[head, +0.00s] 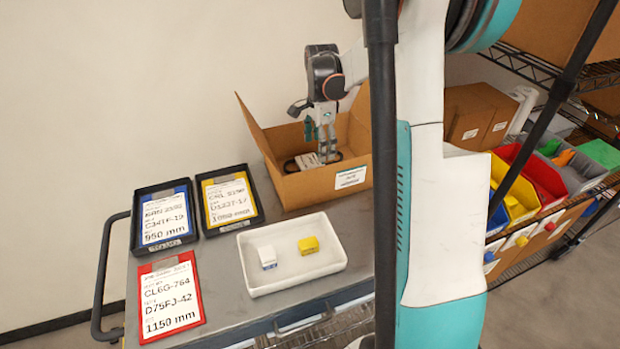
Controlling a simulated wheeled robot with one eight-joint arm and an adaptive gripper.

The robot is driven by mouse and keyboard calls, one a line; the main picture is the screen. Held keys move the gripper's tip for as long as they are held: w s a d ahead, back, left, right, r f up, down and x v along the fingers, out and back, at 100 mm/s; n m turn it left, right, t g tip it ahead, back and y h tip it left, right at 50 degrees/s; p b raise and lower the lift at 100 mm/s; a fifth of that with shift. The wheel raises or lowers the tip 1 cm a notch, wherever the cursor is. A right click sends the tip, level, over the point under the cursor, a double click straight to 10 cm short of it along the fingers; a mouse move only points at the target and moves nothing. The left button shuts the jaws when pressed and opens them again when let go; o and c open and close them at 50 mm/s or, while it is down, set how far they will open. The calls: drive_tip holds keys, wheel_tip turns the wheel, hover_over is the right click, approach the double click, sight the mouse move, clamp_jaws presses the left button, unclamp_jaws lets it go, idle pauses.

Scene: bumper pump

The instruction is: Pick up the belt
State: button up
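The black belt (291,166) lies inside the open cardboard box (313,189) on the cart, with part of it showing left of my gripper and part to the right. My gripper (326,154) reaches down into the box, fingers pointing down, next to a white printed item (307,160). The fingers hide part of the belt. I cannot tell whether they touch the belt or how far apart they are. The box's front wall hides the bottom.
A white tray (256,285) holds a white-blue block (267,257) and a yellow block (308,245). Blue (163,217), yellow (230,199) and red (170,297) label cards lie on the left. Shelves with coloured bins (541,180) stand at right.

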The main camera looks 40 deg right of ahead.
drive_tip(key=f+b, duration=0.1)
drive_tip(key=f, duration=0.3)
drive_tip(key=f+b, duration=0.1)
drive_tip(key=f, duration=0.3)
drive_tip(key=shift+w+d+f, duration=0.1)
drive_tip(key=shift+d+f, duration=0.1)
drive_tip(key=shift+f, duration=0.15)
drive_tip(key=shift+s+f+b, duration=0.2)
drive_tip(key=shift+f+b, duration=0.95)
drive_tip(key=shift+f, duration=1.6)
drive_tip(key=shift+r, duration=0.1)
drive_tip(key=c, duration=0.9)
